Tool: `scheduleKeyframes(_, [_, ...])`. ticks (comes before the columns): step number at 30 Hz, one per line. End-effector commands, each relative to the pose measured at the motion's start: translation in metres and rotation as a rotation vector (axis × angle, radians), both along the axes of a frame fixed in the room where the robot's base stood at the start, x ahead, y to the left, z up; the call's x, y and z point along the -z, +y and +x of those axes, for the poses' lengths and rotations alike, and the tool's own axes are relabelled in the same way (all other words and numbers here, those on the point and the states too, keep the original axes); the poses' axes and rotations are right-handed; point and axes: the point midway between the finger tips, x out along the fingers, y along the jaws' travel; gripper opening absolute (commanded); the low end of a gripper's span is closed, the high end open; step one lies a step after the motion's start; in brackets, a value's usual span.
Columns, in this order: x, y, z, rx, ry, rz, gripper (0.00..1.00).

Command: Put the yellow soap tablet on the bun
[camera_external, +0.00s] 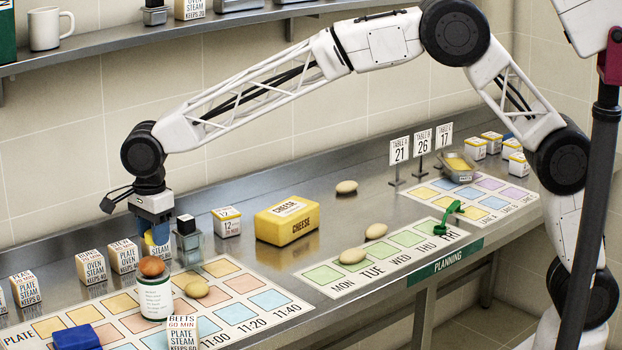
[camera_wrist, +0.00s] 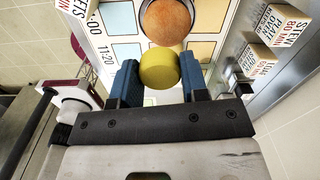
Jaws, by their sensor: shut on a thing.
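The yellow soap tablet (camera_wrist: 159,68) is a rounded olive-yellow piece held between the two blue fingers of my gripper (camera_wrist: 157,80) in the wrist view. In the outside view my gripper (camera_external: 152,238) points down and its fingers mostly hide the tablet. The brown bun (camera_external: 152,267) sits on top of a white and green can (camera_external: 155,298), just below my gripper. In the wrist view the bun (camera_wrist: 168,20) lies right beyond the tablet, whose edge overlaps it in the picture. I cannot tell whether they touch.
A dark-capped glass bottle (camera_external: 188,243) stands close right of my gripper. Labelled boxes (camera_external: 91,266) line the wall side to the left. A beige oval (camera_external: 197,289) lies by the can on the time chart (camera_external: 262,316). A yellow cheese block (camera_external: 287,222) is further right.

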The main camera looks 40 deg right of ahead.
Motion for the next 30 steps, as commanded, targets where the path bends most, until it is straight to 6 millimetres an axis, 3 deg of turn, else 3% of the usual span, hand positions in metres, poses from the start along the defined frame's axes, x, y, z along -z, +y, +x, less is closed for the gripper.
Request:
scheduleKeyframes(17, [0.001,0.009,0.009,0.0,0.0,0.0,0.18])
scheduleKeyframes(30, [0.035,0.009,0.009,0.0,0.0,0.0,0.18])
